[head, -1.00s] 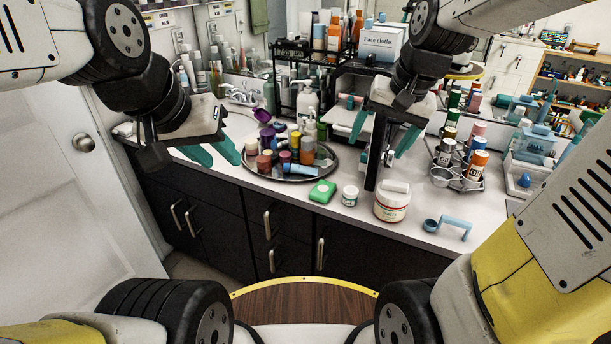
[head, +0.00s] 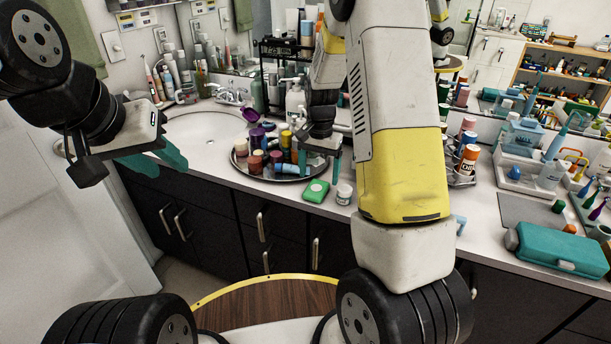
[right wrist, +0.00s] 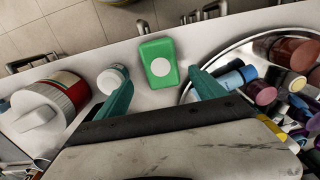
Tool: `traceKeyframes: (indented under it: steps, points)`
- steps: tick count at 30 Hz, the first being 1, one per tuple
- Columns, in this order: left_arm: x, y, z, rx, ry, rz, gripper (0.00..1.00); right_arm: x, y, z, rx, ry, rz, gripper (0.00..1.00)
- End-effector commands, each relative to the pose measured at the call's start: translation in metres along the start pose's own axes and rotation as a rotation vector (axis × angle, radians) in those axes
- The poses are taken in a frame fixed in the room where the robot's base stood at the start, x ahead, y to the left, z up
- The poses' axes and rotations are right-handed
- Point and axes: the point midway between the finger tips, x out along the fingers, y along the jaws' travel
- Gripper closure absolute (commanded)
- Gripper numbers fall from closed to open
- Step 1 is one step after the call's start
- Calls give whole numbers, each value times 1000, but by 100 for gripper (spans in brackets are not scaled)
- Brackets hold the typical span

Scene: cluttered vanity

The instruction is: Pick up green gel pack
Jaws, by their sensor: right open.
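The green gel pack (head: 316,191) lies flat on the counter near its front edge, in front of the round tray. In the right wrist view it (right wrist: 160,62) shows a white round label and lies just beyond and between the fingertips, untouched. My right gripper (head: 320,165) is open and empty, over the counter just behind the pack; its teal fingers show in the right wrist view (right wrist: 160,85). My left gripper (head: 166,170) is open and empty, far left of the pack, near the sink and counter edge.
A small white jar (head: 344,194) stands close right of the pack. The round tray (head: 243,169) of several bottles is close behind-left. My right arm hides counter at the right.

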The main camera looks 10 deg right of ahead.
Motion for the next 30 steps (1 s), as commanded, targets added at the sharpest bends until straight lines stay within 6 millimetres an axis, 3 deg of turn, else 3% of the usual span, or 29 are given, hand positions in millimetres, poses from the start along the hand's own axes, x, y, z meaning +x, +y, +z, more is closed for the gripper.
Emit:
traceKeyframes:
  steps: [7,17,27,30]
  points:
    - [0,0,0,0,0,0,64,37,-3,3,0,-3,1,20]
    - [0,0,0,0,0,0,64,43,-4,2,0,0,-1,20]
    - [0,0,0,0,0,0,64,43,-4,2,0,0,-1,87]
    - [0,0,0,0,0,0,64,43,-4,2,0,0,-1,90]
